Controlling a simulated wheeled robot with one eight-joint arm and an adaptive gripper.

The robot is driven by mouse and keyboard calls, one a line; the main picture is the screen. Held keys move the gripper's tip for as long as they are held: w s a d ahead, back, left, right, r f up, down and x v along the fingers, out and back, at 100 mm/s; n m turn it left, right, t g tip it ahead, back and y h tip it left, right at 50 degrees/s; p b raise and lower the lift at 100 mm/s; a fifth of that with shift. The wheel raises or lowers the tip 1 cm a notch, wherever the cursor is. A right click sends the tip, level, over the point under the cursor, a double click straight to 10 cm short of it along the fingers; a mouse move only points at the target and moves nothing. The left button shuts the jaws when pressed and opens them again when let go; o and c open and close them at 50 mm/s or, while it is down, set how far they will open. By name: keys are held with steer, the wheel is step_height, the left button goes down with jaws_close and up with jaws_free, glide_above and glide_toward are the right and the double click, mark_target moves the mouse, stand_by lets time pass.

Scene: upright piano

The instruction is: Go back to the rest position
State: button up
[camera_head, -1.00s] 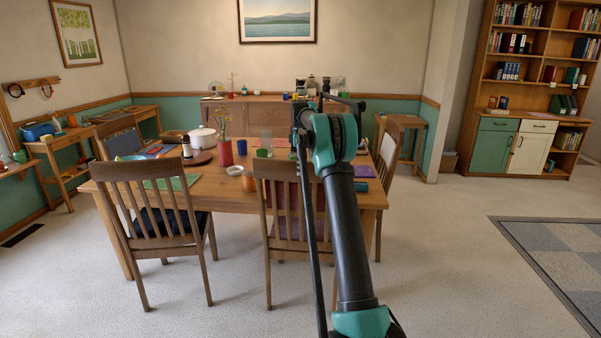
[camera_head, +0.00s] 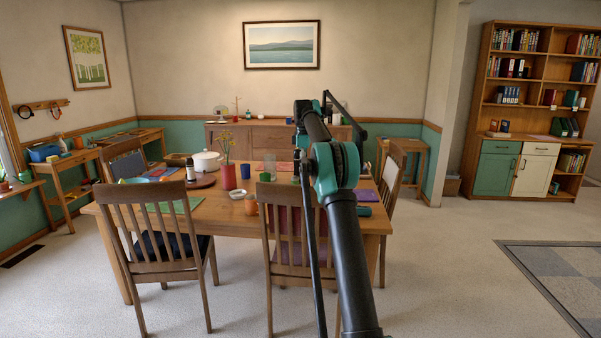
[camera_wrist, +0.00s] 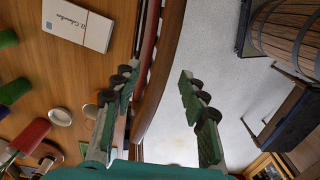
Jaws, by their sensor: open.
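My arm (camera_head: 345,240) rises from the bottom of the head view, in front of the dining table, with its teal joint near the table's right part. My gripper (camera_wrist: 158,85) is open and empty in the wrist view, its two green fingers well apart. In the head view I cannot make out the gripper, as the arm is in the way.
The dining table (camera_head: 237,209) has chairs around it; two wooden chairs (camera_head: 165,214) (camera_head: 275,198) stand at its near side. A red vase (camera_head: 228,177) and white pot (camera_head: 206,161) stand on it. A white box (camera_wrist: 78,24) and barrel (camera_wrist: 288,38) show in the wrist view.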

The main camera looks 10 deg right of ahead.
steer(key=shift+s+a+m, duration=0.15)
steer(key=shift+s+m, duration=0.15)
steer(key=shift+s, duration=0.2)
steer(key=s+a+f+m+t, duration=0.1)
steer(key=s+f+m, duration=0.3)
steer(key=s, duration=1.3)
steer(key=s+a+f+m+t, duration=0.1)
steer(key=s+a+f+m, duration=0.2)
steer(key=s+f, duration=0.8)
steer(key=s+a+f+m+t, duration=0.2)
steer(key=s+f+m, duration=0.4)
steer(key=s, duration=1.9)
step_height(320, 180, down, 2)
steer(key=shift+f+m, duration=0.2)
steer(key=shift+m, duration=0.2)
steer(key=shift+w, duration=0.1)
